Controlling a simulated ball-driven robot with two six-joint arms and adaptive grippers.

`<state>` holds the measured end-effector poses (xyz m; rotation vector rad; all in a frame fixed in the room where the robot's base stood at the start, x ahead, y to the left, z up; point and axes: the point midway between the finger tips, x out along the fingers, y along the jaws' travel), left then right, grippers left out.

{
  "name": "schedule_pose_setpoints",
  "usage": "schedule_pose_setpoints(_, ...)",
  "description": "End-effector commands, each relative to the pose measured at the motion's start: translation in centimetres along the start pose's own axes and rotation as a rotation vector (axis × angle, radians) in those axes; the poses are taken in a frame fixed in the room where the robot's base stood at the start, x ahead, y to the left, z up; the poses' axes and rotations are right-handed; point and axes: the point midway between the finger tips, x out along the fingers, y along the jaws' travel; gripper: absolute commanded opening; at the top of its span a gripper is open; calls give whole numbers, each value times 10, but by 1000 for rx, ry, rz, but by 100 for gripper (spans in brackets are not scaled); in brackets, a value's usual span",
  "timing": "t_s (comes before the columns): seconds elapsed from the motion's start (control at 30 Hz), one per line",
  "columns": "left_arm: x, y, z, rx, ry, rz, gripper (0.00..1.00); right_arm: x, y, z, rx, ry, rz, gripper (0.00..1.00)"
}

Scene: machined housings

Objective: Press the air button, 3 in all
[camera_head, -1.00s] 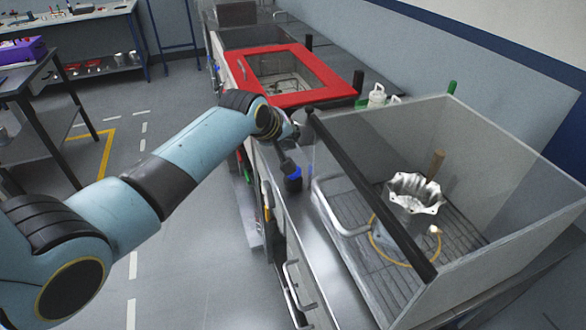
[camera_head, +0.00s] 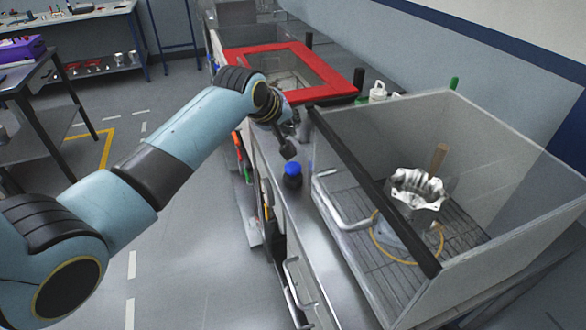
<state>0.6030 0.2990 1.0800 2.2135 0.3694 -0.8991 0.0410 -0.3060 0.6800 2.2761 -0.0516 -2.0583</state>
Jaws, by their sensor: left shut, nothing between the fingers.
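The air button has a blue cap (camera_head: 292,168) on a dark round body. It stands on the steel bench edge, left of the clear enclosure. My left gripper (camera_head: 289,153) is shut and empty. Its tips point down just above and behind the blue cap, with a small gap showing between them. The dark fingers are small in the picture. My right gripper is out of view.
The clear-walled enclosure (camera_head: 490,147) holds a silver machined housing (camera_head: 416,188), a wooden-handled brush (camera_head: 438,158) and a yellow hose. A red-framed lid (camera_head: 340,78) lies behind. A white bottle (camera_head: 377,92) stands near the wall.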

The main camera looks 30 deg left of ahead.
Motion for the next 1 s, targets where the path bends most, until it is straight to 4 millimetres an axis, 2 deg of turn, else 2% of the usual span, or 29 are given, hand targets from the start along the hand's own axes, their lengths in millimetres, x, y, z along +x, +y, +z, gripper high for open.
schedule_pose_setpoints(0.03, 7, -5, 5, 0, 0, 0, 0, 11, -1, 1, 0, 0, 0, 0)
schedule_pose_setpoints(0.4, 40, -29, 29, 0, 0, 0, 0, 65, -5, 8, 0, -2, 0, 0)
schedule_pose_setpoints(0.63, 52, -38, 38, 0, 0, 0, 0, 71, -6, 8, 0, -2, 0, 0)
schedule_pose_setpoints(1.0, 53, -38, 38, 0, 0, 0, 0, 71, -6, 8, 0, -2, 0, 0)
